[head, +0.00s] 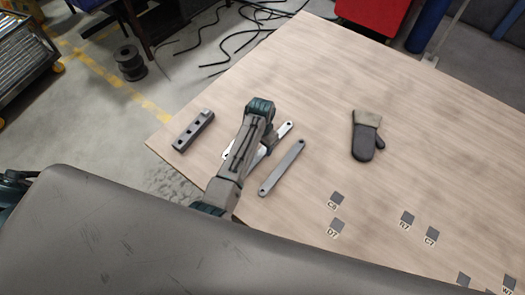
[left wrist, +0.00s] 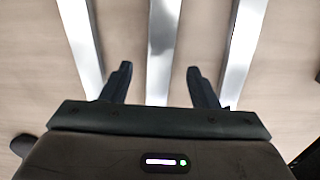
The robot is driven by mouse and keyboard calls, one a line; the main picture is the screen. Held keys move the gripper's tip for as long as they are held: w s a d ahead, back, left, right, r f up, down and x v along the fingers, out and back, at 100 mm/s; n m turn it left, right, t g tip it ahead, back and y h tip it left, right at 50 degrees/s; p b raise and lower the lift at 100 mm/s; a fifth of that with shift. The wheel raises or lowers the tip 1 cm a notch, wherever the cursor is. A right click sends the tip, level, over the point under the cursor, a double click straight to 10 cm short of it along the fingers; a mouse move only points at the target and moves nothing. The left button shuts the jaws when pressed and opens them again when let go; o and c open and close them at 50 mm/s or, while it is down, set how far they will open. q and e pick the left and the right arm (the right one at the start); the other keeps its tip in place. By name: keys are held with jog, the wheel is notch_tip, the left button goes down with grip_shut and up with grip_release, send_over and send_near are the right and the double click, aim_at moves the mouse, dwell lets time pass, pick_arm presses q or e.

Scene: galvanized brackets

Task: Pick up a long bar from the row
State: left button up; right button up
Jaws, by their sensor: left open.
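In the left wrist view three long, shiny grey bars run side by side: a left bar (left wrist: 80,40), a middle bar (left wrist: 161,50) and a right bar (left wrist: 242,50). My left gripper (left wrist: 160,70) is open, with one finger on each side of the middle bar. Whether the fingers reach down to its level I cannot tell. In the head view one grey bar (head: 282,168) lies in full sight on the table, right of my left arm. A paler bar (head: 284,131) is partly hidden under that arm, as are the left gripper's fingertips. My right gripper is not in view.
A dark block with holes (head: 194,130) lies left of the arm on the wooden table (head: 310,80). A grey and black mitt (head: 366,137) lies to the right. Several small labelled dark squares (head: 337,197) lie nearer the front. The table's middle is clear.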

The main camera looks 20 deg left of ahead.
aim_at(262, 152)
pick_arm(q)
jog(key=shift+f+p, duration=0.3)
jog(key=shift+f, duration=1.5)
grip_shut()
jog(key=shift+r, duration=0.1)
